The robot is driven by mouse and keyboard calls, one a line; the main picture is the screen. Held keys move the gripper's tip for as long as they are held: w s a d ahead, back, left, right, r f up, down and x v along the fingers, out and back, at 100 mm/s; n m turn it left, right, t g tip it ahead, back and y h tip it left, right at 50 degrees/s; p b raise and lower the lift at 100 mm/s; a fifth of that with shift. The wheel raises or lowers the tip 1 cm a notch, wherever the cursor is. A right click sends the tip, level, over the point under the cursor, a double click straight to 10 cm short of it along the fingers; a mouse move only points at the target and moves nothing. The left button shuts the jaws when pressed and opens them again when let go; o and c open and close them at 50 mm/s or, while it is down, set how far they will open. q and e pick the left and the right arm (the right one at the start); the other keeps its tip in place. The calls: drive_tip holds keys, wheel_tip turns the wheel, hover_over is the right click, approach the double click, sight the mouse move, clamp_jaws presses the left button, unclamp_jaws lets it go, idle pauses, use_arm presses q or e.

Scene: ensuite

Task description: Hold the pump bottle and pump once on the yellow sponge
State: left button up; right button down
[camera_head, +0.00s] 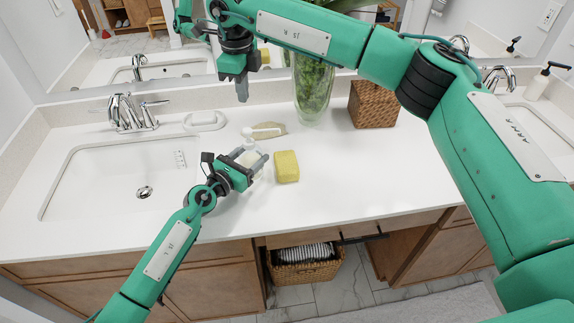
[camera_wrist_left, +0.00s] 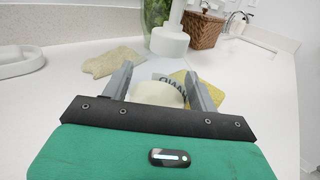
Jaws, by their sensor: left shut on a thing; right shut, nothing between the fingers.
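My right gripper (camera_head: 242,92) is shut and empty, pointing down above and behind the bottle.
A sink (camera_head: 115,180) with a chrome faucet (camera_head: 131,112) is at left. Behind the bottle lie a beige item (camera_head: 273,127) and a white dish (camera_head: 205,121). A glass vase (camera_head: 312,95) and wicker box (camera_head: 373,106) stand at the back. The counter right of the sponge is clear.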

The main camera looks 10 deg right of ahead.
sight(248, 130)
drive_tip(key=shift+s+f+n+t, duration=0.2)
drive_tip(key=shift+f+n, duration=1)
drive_tip(key=shift+n, duration=2.55)
drive_tip(key=shift+w+f+n+t, duration=0.2)
drive_tip(key=shift+f+n, duration=0.95)
drive_tip(key=shift+n, duration=2.65)
drive_tip(key=shift+s+f+n+t, duration=0.2)
drive_tip(key=shift+f+n, duration=1)
drive_tip(key=shift+n, duration=2.55)
drive_tip(key=shift+w+f, duration=0.1)
drive_tip(key=shift+f, duration=1.4)
drive_tip(key=shift+r, duration=1.45)
drive_tip(key=shift+r, duration=0.1)
